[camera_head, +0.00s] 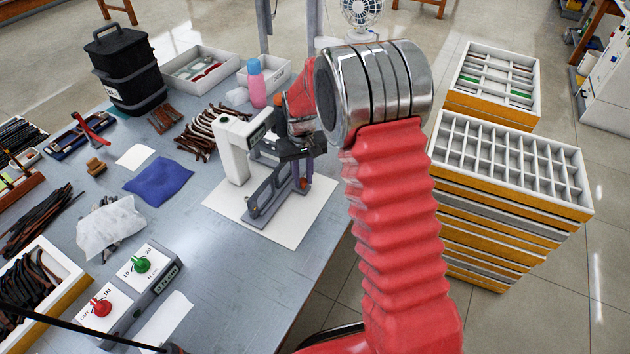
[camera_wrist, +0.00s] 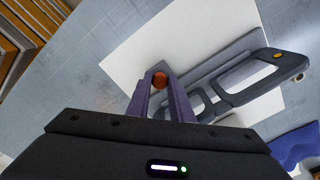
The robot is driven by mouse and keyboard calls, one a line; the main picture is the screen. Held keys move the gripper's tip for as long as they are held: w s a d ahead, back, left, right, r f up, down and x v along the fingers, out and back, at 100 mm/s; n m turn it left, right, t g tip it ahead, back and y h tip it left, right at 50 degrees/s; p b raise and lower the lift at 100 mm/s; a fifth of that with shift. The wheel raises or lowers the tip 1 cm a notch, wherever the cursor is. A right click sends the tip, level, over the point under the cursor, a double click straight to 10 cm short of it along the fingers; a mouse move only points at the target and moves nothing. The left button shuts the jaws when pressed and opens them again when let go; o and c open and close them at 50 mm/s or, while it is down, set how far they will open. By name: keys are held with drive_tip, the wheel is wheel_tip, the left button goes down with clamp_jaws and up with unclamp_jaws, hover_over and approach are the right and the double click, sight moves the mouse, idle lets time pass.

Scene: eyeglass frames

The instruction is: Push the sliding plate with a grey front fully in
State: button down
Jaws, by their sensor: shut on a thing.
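A grey plate-like frame with long openings (camera_head: 268,203) stands on a white sheet beside a white upright device (camera_head: 232,150); I take it for the grey-fronted plate. In the wrist view the grey frame (camera_wrist: 235,75) runs to the right of my fingers, with a yellow dot near its far end. My gripper (camera_head: 303,178) is low at the right end of the frame. In the wrist view my fingers (camera_wrist: 161,88) are shut on a small orange-red round piece (camera_wrist: 160,79). Whether this piece is joined to the plate, and how far the plate is in, I cannot tell.
The white sheet (camera_head: 310,215) lies near the table's right edge. A blue cloth (camera_head: 158,178) and a control box with green and red knobs (camera_head: 155,280) are to the left. A stack of trays with orange and grey fronts (camera_head: 510,190) stands beyond the table at right.

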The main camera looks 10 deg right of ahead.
drive_tip(key=shift+s+d+r, duration=0.1)
drive_tip(key=shift+s+d, duration=0.15)
drive_tip(key=shift+d, duration=0.4)
drive_tip(key=c, duration=1.6)
unclamp_jaws()
drive_tip(key=shift+a, duration=0.3)
drive_tip(key=shift+o, duration=0.2)
wheel_tip(320, 180, up, 14)
drive_tip(key=shift+f, duration=0.25)
